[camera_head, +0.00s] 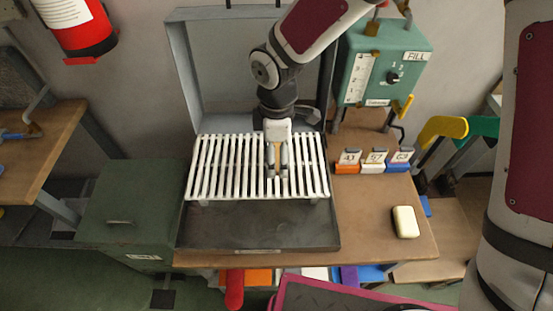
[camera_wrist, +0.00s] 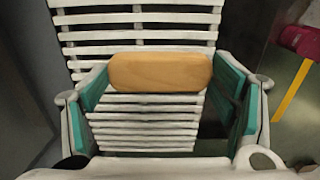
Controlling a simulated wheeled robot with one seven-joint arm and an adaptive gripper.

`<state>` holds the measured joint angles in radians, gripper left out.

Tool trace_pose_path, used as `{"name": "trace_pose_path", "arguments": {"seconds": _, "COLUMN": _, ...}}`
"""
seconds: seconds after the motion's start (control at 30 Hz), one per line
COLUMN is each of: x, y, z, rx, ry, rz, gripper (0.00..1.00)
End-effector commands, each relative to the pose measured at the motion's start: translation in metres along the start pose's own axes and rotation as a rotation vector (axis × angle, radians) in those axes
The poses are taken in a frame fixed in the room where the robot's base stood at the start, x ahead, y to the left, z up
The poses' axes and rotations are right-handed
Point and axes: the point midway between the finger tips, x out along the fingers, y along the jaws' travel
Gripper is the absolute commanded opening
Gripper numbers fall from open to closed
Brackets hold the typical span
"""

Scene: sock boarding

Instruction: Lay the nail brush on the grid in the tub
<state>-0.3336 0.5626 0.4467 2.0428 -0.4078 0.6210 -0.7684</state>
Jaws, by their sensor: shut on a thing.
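The nail brush (camera_wrist: 160,72) shows in the wrist view as a rounded tan wooden block lying across between my fingers. Its bristle side is hidden. My gripper (camera_head: 278,172) is shut on it and points down over the middle of the grid. In the head view only a little tan shows between the fingers. The white slatted grid (camera_head: 215,165) sits over the back part of the grey tub (camera_head: 262,226); its slats also show under the brush in the wrist view (camera_wrist: 145,128). I cannot tell whether the brush touches the slats.
The tub's raised lid (camera_head: 221,70) stands behind the grid. A pale soap-like block (camera_head: 405,222) lies on the wooden bench (camera_head: 370,235) at right, with several numbered tags behind it. A teal control box (camera_head: 380,62) is at back right, a green cabinet (camera_head: 130,205) at left.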

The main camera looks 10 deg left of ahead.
Motion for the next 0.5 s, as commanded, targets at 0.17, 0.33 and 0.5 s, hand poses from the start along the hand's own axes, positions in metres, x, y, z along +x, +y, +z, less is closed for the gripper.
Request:
{"name": "trace_pose_path", "arguments": {"seconds": 0.17, "x": 0.016, "y": -0.001, "z": -0.001, "rx": 0.0, "ry": -0.001, "rz": -0.004, "gripper": 0.51}}
{"name": "trace_pose_path", "arguments": {"seconds": 0.33, "x": 0.034, "y": -0.001, "z": 0.0, "rx": 0.0, "ry": -0.001, "rz": -0.003, "gripper": 0.51}}
{"name": "trace_pose_path", "arguments": {"seconds": 0.5, "x": 0.035, "y": 0.0, "z": 0.0, "rx": 0.001, "ry": 0.0, "rz": 0.0, "gripper": 0.51}}
